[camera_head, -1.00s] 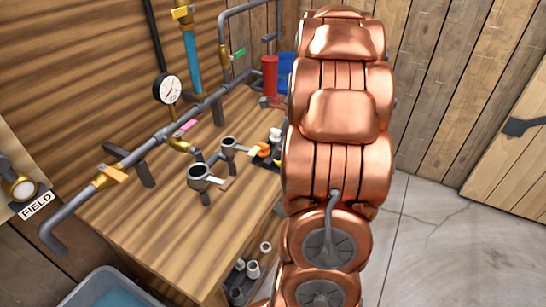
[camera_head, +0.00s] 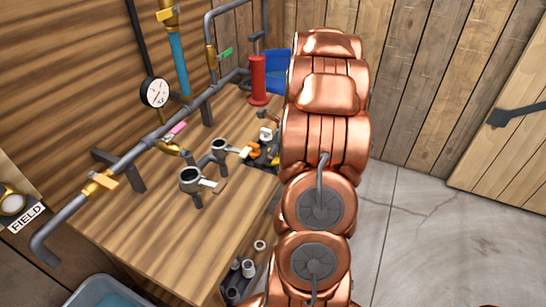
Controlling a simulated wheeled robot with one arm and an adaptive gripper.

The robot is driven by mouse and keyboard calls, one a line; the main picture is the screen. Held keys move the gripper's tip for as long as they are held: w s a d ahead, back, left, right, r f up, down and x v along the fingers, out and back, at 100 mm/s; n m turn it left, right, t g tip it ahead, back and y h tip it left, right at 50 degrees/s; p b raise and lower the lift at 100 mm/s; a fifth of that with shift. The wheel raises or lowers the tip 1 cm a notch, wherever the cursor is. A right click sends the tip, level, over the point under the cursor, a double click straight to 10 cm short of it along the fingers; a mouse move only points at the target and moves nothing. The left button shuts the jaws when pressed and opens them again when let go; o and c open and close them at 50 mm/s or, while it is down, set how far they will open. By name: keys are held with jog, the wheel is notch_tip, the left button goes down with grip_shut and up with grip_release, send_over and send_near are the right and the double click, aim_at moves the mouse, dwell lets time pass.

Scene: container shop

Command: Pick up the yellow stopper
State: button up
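I cannot clearly pick out the yellow stopper. Small orange-yellow pieces (camera_head: 254,148) lie in a dark tray at the right edge of the wooden workbench (camera_head: 165,235), close beside my copper arm. They are too small to tell whether one is the stopper. A white piece (camera_head: 265,133) stands among them. My copper arm fills the middle of the view, and its end with the gripper does not show. The arm hides whatever is behind it.
Two grey cup-like fittings (camera_head: 191,180) (camera_head: 220,147) stand on the bench. A grey pipe (camera_head: 130,160) with a gauge (camera_head: 155,92) runs along it. A red cylinder (camera_head: 258,80) and blue bin (camera_head: 278,68) are at the back. Clear floor (camera_head: 400,230) lies right.

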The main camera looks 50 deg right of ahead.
jog(key=shift+w+f, duration=0.2)
jog(key=shift+f, duration=0.35)
jog(key=c, duration=1.2)
jog(key=shift+r, duration=0.15)
